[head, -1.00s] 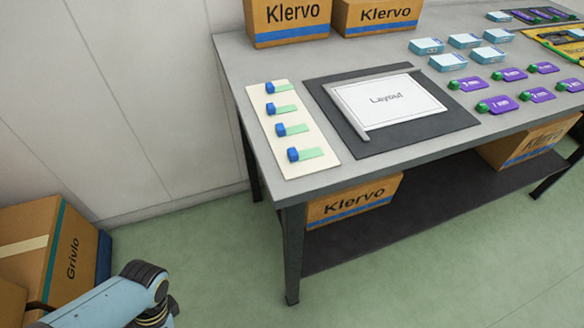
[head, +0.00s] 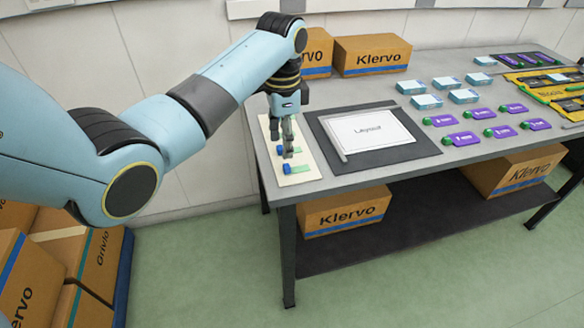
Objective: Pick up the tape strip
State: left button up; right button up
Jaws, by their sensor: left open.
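A cream board (head: 309,177) lies at the left end of the grey table and carries green tape strips with blue tabs. The nearest tape strip (head: 301,169) lies flat and shows clearly. The blue tab of another strip (head: 281,150) shows just behind it, partly covered by my fingers. The strips farther back are mostly hidden by my left gripper. My left gripper (head: 288,153) points down over the board, open, with its fingertips near the second strip from the front. I cannot tell whether they touch it. My right gripper is not in view.
A dark mat (head: 404,155) with a white "Layout" sheet (head: 367,131) lies right of the board. A Klervo carton (head: 371,55) stands at the table's back.

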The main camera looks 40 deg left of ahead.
aim_at(286, 166)
pick_arm(q)
jog(key=f, duration=0.6)
jog(key=shift+s+d+f, duration=0.2)
jog(key=shift+d, duration=0.1)
jog(key=c, duration=0.8)
